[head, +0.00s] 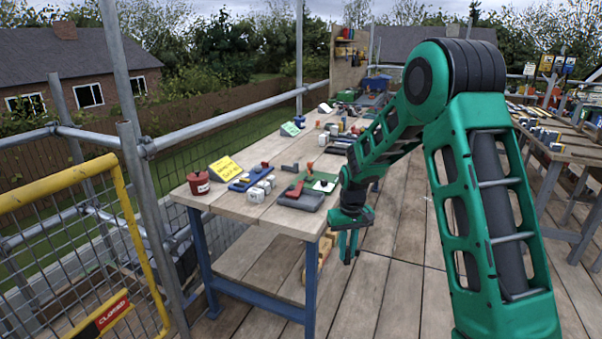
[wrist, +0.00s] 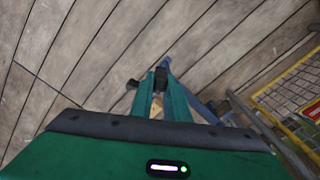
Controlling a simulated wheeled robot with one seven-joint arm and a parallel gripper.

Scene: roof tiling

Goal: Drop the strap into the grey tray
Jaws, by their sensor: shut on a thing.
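My gripper (head: 350,256) hangs past the near right corner of the workbench, fingers pointing down, over the deck. In the wrist view the fingers (wrist: 160,88) are close together, with a small dark thing (wrist: 161,77) at their tips. It is too small and too little exposed to tell for sure whether it is the strap. A grey tray (head: 308,206) lies on the bench near its front edge, left of and above my gripper in the head view. A red thing lies on or at the tray.
The workbench (head: 252,215) carries a red pot (head: 198,182), a yellow sign (head: 226,168), a blue tool (head: 249,180), white blocks (head: 257,193) and a green mat (head: 323,184). A yellow barrier (head: 70,182) stands at left. The deck boards (head: 385,285) are clear. Another bench stands at right.

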